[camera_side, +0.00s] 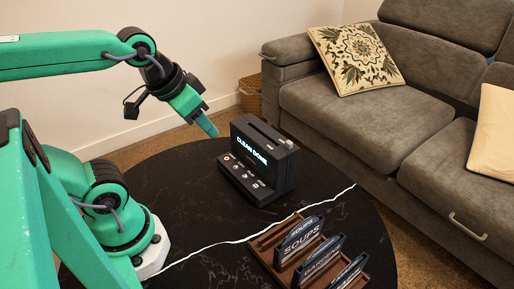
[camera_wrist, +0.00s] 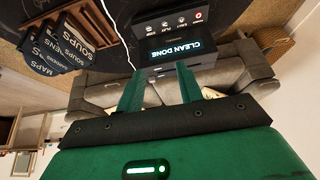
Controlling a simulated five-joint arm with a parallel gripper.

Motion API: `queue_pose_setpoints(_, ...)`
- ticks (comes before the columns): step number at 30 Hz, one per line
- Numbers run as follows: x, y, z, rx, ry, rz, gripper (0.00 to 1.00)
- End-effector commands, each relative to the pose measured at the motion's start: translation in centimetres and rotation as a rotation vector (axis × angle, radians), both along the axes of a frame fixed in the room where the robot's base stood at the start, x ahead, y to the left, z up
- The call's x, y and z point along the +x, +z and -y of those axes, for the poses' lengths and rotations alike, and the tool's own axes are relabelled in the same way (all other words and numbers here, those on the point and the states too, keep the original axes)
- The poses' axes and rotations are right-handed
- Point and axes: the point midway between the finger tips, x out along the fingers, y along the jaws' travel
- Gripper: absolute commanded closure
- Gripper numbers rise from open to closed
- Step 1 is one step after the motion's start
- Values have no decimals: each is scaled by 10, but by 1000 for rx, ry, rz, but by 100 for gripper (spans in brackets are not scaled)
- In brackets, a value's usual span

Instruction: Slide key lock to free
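A black device (camera_side: 285,178) stands on the round dark table, with a lit screen (camera_side: 251,147) reading "CLEAN DONE" and a row of small buttons with white labels along its lower front. In the wrist view the device (camera_wrist: 176,35) shows upside down beyond my fingertips. A small pale detail lies on its top right; I cannot tell whether it is the key lock. My gripper (camera_side: 207,126) hangs just left of and slightly above the device, apart from it. In the wrist view my gripper's two green fingers (camera_wrist: 158,80) are spread with nothing between them.
A brown rack (camera_side: 264,250) with several dark labelled cartridges, one reading "SOUPS", stands on the table (camera_side: 190,185) at the front right. A white cable (camera_side: 240,240) crosses the table between device and rack. A grey sofa (camera_side: 340,120) stands behind. Table left of the device is clear.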

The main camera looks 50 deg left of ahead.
Motion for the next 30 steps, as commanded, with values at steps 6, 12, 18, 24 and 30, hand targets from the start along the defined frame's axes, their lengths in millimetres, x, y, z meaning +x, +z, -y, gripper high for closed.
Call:
queue_pose_setpoints(6, 1, 1, 0, 0, 0, -1, 89)
queue_pose_setpoints(12, 12, 6, 2, -4, 0, -11, 100)
queue_pose_setpoints(18, 39, 16, 6, -11, -1, -34, 100)
queue_pose_setpoints(24, 78, 24, 13, -20, -1, -63, 100)
queue_pose_setpoints(30, 119, 26, 22, -28, 1, -93, 100)
